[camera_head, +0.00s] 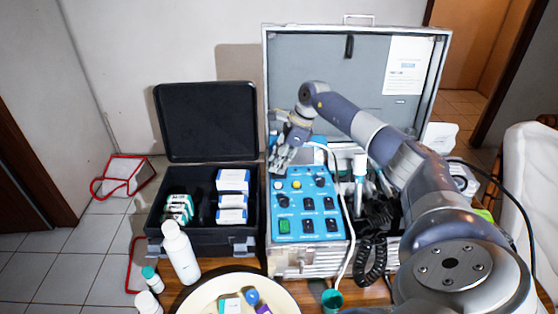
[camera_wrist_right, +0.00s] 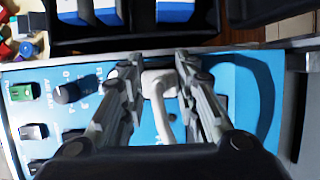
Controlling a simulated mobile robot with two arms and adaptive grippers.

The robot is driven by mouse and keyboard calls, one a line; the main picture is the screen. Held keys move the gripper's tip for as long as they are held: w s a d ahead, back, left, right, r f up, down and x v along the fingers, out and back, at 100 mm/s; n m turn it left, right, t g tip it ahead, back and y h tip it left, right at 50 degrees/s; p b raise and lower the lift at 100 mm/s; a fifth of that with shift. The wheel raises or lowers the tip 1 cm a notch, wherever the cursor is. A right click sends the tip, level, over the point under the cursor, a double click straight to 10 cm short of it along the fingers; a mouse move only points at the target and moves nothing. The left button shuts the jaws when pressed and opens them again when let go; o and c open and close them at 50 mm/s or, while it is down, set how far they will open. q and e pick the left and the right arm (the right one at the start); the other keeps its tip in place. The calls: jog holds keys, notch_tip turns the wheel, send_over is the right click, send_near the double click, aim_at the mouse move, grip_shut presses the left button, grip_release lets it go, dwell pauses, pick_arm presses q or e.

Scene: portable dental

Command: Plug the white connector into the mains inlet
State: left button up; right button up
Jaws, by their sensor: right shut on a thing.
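The white connector (camera_wrist_right: 158,82) sits between the fingers of my right gripper (camera_wrist_right: 160,62), which is shut on it. Its white cable (camera_wrist_right: 165,125) runs back toward the wrist. In the head view my right gripper (camera_head: 281,160) is over the back left of the blue control panel (camera_head: 308,257) of the dental unit. The connector is hard to make out there, and a white cable (camera_head: 346,220) loops down the panel's right side. I cannot make out the mains inlet; the gripper and connector may cover it. I cannot tell whether the connector touches the panel. My left gripper is out of view.
The unit's open lid (camera_head: 350,75) stands behind. An open black case (camera_head: 205,110) with boxes is at the left. A white bottle (camera_head: 181,255) and a round cream tray (camera_head: 190,302) are in front. A black coiled cord (camera_head: 377,235) hangs at the right.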

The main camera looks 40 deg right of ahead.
jog(key=shift+f, duration=0.2)
jog(key=o, duration=1.1)
jog(key=shift+s, duration=0.1)
jog(key=shift+f, duration=0.1)
jog(key=shift+d+r, duration=0.1)
jog(key=shift+r, duration=0.2)
jog(key=v, duration=1.1)
jog(key=shift+r, duration=0.25)
